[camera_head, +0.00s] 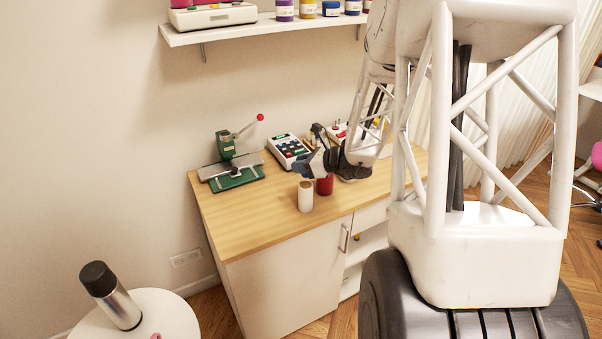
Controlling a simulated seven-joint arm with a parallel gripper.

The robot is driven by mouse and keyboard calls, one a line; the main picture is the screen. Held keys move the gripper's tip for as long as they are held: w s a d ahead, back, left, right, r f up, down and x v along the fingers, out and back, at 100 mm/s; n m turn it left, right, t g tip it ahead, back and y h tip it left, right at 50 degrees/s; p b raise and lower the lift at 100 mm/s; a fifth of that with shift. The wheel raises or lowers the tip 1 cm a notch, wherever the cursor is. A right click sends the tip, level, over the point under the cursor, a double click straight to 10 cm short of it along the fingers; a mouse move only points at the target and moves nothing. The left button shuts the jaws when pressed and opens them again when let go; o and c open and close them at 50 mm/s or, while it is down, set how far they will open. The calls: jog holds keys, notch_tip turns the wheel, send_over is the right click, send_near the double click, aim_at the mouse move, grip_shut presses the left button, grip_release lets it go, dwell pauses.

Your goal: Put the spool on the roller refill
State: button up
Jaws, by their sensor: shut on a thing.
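The white cylinder with a brownish top, which looks like the roller refill (306,197), stands upright near the front edge of the wooden counter. My gripper (315,165) comes in from the right, just above and behind it. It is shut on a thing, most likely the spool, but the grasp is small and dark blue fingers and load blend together. A red cylinder (325,185) shows directly under the gripper, right of and behind the white cylinder. I cannot tell whether it is held or stands on the counter.
A green press with a red-knobbed lever (228,158) stands at the counter's back left. A white keypad device (288,150) lies behind the gripper. The wooden counter (245,215) is clear at front left. A wall shelf (235,32) holds jars above. A round white table (175,315) is at lower left.

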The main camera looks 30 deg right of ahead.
jog(key=shift+f, duration=1.6)
jog(key=shift+f, duration=0.15)
jog(key=o, duration=0.9)
jog(key=shift+v, duration=6.1)
jog(key=shift+w, duration=0.1)
